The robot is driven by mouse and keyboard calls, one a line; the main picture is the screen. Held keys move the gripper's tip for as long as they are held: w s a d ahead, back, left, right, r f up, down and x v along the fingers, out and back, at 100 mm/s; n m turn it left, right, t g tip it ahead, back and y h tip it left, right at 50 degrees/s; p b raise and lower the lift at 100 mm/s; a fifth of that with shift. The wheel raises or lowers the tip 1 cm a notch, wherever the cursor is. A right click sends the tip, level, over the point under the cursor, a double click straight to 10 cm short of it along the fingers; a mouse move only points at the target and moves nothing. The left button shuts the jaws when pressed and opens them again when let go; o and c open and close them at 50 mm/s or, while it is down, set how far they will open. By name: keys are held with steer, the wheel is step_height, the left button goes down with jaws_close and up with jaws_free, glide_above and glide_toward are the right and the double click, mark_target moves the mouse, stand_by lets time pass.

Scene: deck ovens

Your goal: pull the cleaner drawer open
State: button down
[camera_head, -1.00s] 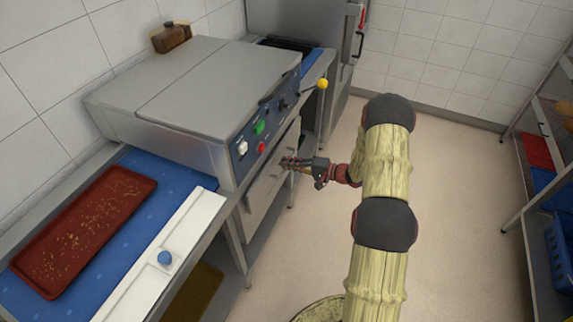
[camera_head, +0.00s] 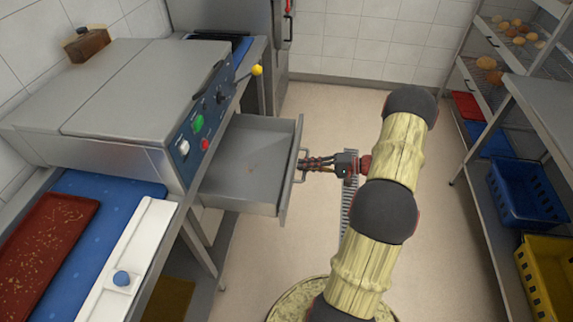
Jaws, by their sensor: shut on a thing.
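The cleaner drawer (camera_head: 243,165) is a grey metal drawer below the control panel of the grey machine (camera_head: 135,90). It stands well out from the machine, and its inside shows as bare apart from a faint mark. A bar handle (camera_head: 298,176) is on its front, facing right. My gripper (camera_head: 306,164) reaches in from the right and is shut on this handle. The fingertips are small and partly merge with the handle in the picture.
A blue belt (camera_head: 112,192) with a red tray (camera_head: 42,245) is at the left. A lever with a yellow knob (camera_head: 257,70) rises above the drawer. A rack with a blue crate (camera_head: 527,193) and a yellow crate (camera_head: 548,275) stands at the right. Floor between is clear.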

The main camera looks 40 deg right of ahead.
steer(key=shift+f+v, duration=0.15)
steer(key=shift+v, duration=0.55)
steer(key=shift+f+v, duration=0.15)
steer(key=shift+v, duration=0.55)
steer(key=shift+s, duration=0.1)
steer(key=c, duration=2)
jaws_free()
steer(key=shift+c, duration=0.2)
steer(key=shift+o, duration=0.4)
steer(key=v, duration=1.2)
steer(key=shift+f, duration=0.15)
